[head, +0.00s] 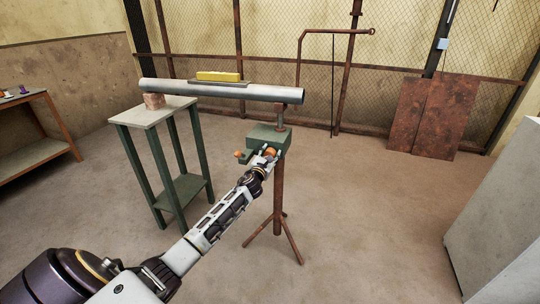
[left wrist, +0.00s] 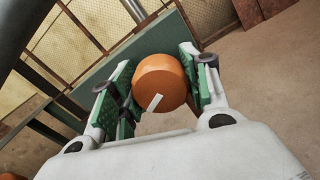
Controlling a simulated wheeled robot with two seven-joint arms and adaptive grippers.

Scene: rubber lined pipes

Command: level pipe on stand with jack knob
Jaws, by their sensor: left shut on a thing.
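A grey pipe (head: 270,93) lies across a wooden block (head: 154,101) on a small green-legged table and the top of a jack stand (head: 278,194). Its right end looks a little lower than its left in the head view. A yellow level (head: 219,76) sits on the pipe; its bubble is too small to read. My left gripper (head: 268,154) is at the stand's green jack box (head: 270,138). It is shut on the orange jack knob (left wrist: 161,82), which has a white mark and sits between the fingers in the left wrist view. My right gripper is not in view.
The small table (head: 150,115) stands left of the jack stand. Another orange knob (head: 238,154) sticks out at the box's left. A workbench (head: 35,120) is at far left, a grey cabinet (head: 500,220) at right. Floor right of the stand is clear.

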